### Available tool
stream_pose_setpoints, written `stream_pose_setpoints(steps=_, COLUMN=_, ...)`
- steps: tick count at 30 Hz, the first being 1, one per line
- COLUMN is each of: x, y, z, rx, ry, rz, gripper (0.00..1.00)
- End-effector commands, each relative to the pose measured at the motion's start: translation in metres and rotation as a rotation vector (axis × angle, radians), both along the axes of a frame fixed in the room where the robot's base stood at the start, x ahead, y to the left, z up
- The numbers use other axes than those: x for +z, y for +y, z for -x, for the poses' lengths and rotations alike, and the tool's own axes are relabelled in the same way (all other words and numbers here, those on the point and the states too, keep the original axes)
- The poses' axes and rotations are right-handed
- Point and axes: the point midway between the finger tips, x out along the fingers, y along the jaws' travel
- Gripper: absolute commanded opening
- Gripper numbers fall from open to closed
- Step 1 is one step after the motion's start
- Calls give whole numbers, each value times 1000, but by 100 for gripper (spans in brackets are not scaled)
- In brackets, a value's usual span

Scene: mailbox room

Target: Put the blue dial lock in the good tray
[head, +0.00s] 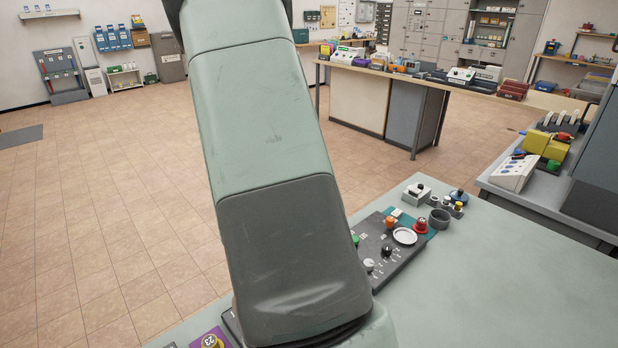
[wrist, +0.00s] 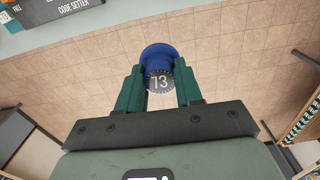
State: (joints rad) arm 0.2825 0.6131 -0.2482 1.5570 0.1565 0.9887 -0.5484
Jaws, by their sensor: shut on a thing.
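In the wrist view, my gripper (wrist: 160,84) is shut on the blue dial lock (wrist: 158,53). The lock has a round blue body and a dark ticked dial with white digits that look like 13. It sits between the green fingertips, with tiled floor far behind it. In the head view my arm fills the middle, and my gripper and the lock are hidden. I cannot pick out a good tray in either view.
A dark control panel (head: 402,262) with knobs and a white round dish (head: 405,236) lies on the pale green bench (head: 490,285). A purple card (head: 212,343) shows at the bottom edge. A panel labelled CODE SETTER (wrist: 60,10) shows at upper left. The bench's right front is clear.

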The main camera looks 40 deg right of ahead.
Motion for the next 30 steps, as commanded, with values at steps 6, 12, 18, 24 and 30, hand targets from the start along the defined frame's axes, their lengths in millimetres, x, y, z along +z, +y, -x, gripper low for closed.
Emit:
stream_pose_setpoints(steps=6, x=25, y=80, z=6, rx=10, ry=-3, rz=-3, gripper=5)
stream_pose_setpoints(steps=12, x=34, y=125, z=20, rx=15, ry=-5, rz=-8, gripper=5)
stream_pose_setpoints(steps=18, x=28, y=151, z=42, rx=22, ry=-2, rz=-14, gripper=5)
stream_pose_setpoints(steps=24, x=-3, y=127, z=57, rx=26, ry=-2, rz=-19, gripper=5)
stream_pose_setpoints(steps=30, x=-36, y=86, z=70, rx=28, ry=-3, rz=-22, gripper=5)
